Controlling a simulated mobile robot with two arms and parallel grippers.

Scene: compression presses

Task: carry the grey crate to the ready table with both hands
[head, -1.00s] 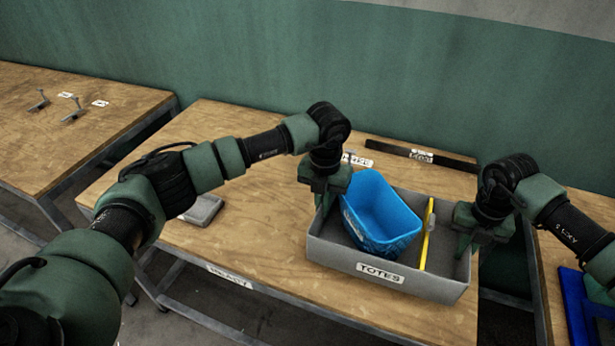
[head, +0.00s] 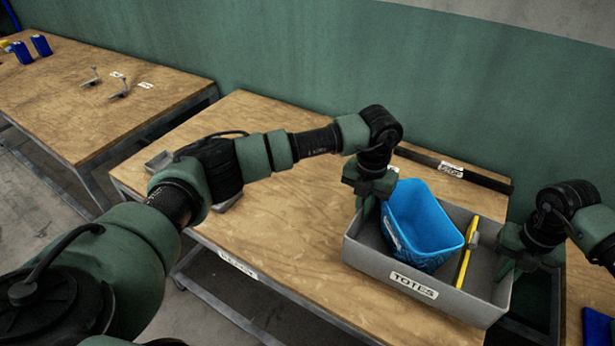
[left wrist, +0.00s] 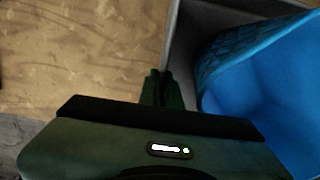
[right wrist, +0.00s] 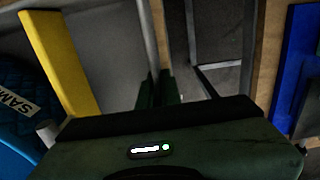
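The grey crate (head: 372,263), labelled TOTES, is at the right end of the middle wooden table. A blue bin (head: 425,225) and a yellow bar (head: 468,250) are inside it. My left gripper (head: 368,205) is at the crate's left wall; in the left wrist view its fingers (left wrist: 162,88) are close together on that wall. My right gripper (head: 520,262) is at the right wall; in the right wrist view its fingers (right wrist: 156,88) close on the wall edge. I cannot tell whether the crate's base touches the table.
The middle table (head: 300,215) has bare wood left of the crate. A dark strip (head: 480,178) lies behind it. Another table (head: 110,110) at the left holds small metal pieces and blue items. A blue object (head: 597,325) is at the right. A green wall stands behind.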

